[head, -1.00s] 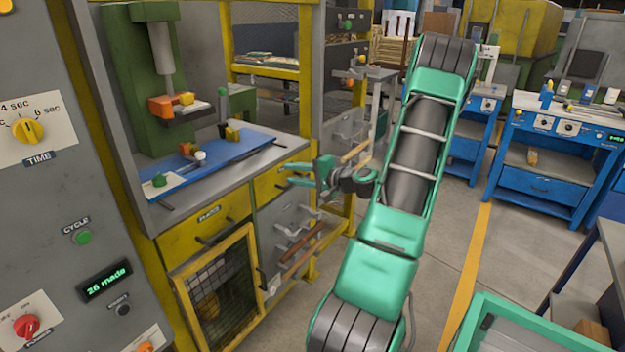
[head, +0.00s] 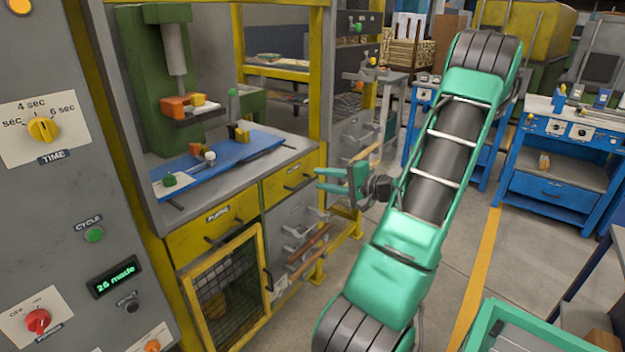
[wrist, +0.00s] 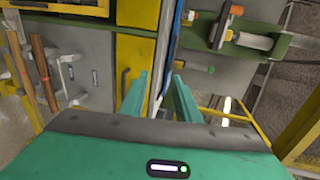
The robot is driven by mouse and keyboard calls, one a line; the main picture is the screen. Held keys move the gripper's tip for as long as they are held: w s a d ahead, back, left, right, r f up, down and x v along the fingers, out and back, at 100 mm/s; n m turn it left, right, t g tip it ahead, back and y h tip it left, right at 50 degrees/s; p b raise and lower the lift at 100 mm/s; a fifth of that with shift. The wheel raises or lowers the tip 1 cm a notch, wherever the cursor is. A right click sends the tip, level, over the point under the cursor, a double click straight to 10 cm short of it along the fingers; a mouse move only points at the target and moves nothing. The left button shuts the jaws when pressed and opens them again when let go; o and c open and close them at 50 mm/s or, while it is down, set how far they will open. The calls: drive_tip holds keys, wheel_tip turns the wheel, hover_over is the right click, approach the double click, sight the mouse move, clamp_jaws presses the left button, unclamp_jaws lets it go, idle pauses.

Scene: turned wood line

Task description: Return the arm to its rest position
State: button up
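My arm is green with dark grey joints and stands raised in the middle of the head view. My gripper (head: 318,180) points left, toward the front of the press bench, and is clear of it. Its two green fingers are apart with nothing between them. In the wrist view the open fingers (wrist: 160,95) show with a gap between them, and the bench's yellow and grey front lies beyond.
A grey control panel (head: 60,210) stands at the left. The green press (head: 150,80) and blue plate (head: 235,155) are on the yellow-framed bench. Blue workbenches (head: 560,185) stand at the right. A green-edged tray (head: 490,325) is at lower right. Floor between is clear.

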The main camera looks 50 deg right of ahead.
drive_tip(key=a+f+n+g+y, duration=0.35)
drive_tip(key=a+n+g, duration=0.5)
drive_tip(key=a, duration=0.85)
drive_tip(key=s+a+r+n+g+h, duration=0.1)
drive_tip(key=s+a+r+g+h, duration=0.1)
drive_tip(key=s, duration=0.8)
drive_tip(key=s+a+r+n+g+h, duration=0.1)
drive_tip(key=s+a+r+g, duration=0.4)
drive_tip(key=s, duration=0.5)
drive_tip(key=shift+s+a+r+h, duration=0.25)
drive_tip(key=shift+a+r+h, duration=0.05)
drive_tip(key=shift+a+h, duration=0.35)
drive_tip(key=shift+w+d+f, duration=0.1)
drive_tip(key=shift+w+f, duration=0.15)
drive_tip(key=shift+w, duration=0.35)
